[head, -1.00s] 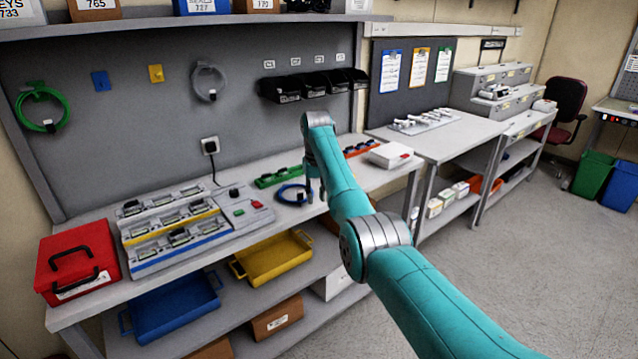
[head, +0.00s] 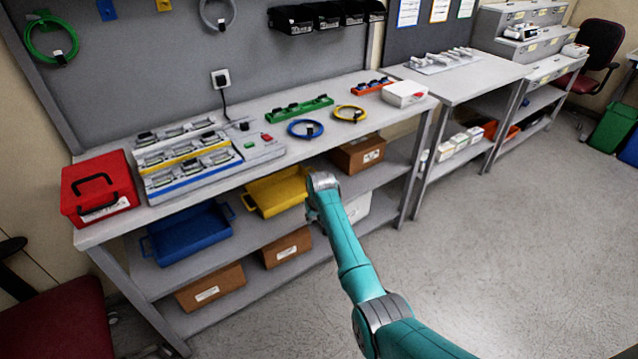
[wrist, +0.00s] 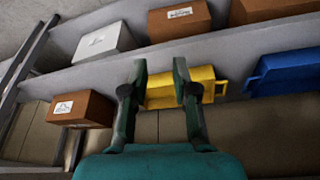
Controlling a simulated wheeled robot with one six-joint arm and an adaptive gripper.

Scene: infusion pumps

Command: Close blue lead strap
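The blue lead (head: 305,129) lies coiled on the workbench top, with a dark strap or clip on its ring; whether that strap is closed is too small to tell. A yellow lead (head: 349,114) lies coiled just right of it. My gripper (wrist: 160,75) shows in the wrist view with its two fingers apart and nothing between them. In the head view my arm's end (head: 322,182) is in front of the bench, below the blue lead and well apart from it. The fingers are not clear in the head view.
The workbench (head: 235,181) also holds a red case (head: 98,187), a pump rack (head: 190,157), a green rail (head: 297,108) and a white box (head: 404,93). A green lead (head: 30,42) hangs on the wall. Yellow (head: 277,191) and blue trays (head: 190,235) sit on the lower shelf.

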